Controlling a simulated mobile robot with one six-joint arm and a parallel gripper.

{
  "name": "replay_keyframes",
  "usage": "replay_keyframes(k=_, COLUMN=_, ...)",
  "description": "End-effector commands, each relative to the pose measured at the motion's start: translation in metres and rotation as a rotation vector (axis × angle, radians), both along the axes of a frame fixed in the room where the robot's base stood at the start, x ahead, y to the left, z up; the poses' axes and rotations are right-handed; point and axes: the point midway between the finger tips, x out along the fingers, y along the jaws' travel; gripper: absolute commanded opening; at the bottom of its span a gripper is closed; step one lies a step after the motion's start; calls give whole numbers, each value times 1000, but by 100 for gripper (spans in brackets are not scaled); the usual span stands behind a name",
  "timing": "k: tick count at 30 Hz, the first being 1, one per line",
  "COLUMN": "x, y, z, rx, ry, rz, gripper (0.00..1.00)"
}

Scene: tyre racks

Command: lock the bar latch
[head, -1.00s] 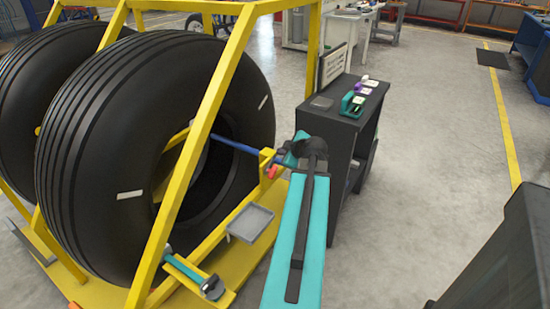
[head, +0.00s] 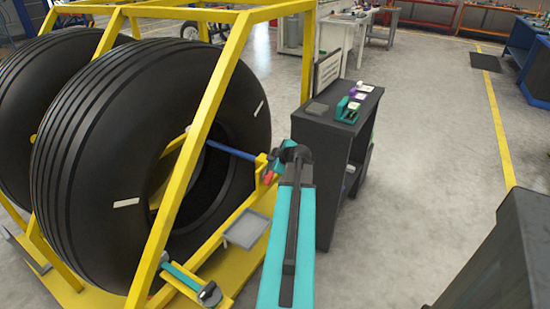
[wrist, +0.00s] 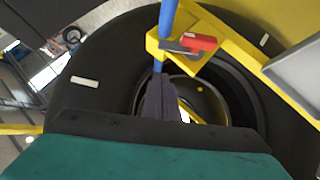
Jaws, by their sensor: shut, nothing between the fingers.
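The bar latch (wrist: 199,43) has a red grip and a grey lever, on a yellow bracket (wrist: 185,25). In the head view its red part (head: 268,177) shows just beside my wrist. The blue bar (wrist: 169,15) runs through the bracket, toward the tyre's hub; it also shows in the head view (head: 230,150). My gripper (wrist: 160,95) is shut and empty, its dark fingers below the bracket in the wrist picture, near the bar. Whether they touch the bar I cannot tell. In the head view my wrist mostly hides the fingers.
Large black tyres (head: 90,150) stand in a yellow frame (head: 190,150). A grey tray (head: 246,229) lies on the frame's base. A dark cabinet (head: 325,140) with small items on top stands just right of my arm. Open floor (head: 430,150) lies further right.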

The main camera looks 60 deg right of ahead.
Motion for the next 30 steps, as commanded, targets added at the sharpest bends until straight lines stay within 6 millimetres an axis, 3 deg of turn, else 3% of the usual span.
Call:
replay_keyframes(k=9, x=24, y=-18, z=-21, rx=1, ry=-1, rz=-1, gripper=0)
replay_keyframes(k=19, x=22, y=-35, z=-47, rx=1, ry=-1, rz=-2, gripper=0)
replay_keyframes(k=30, x=21, y=-38, z=-51, rx=0, ry=0, rz=-2, gripper=0)
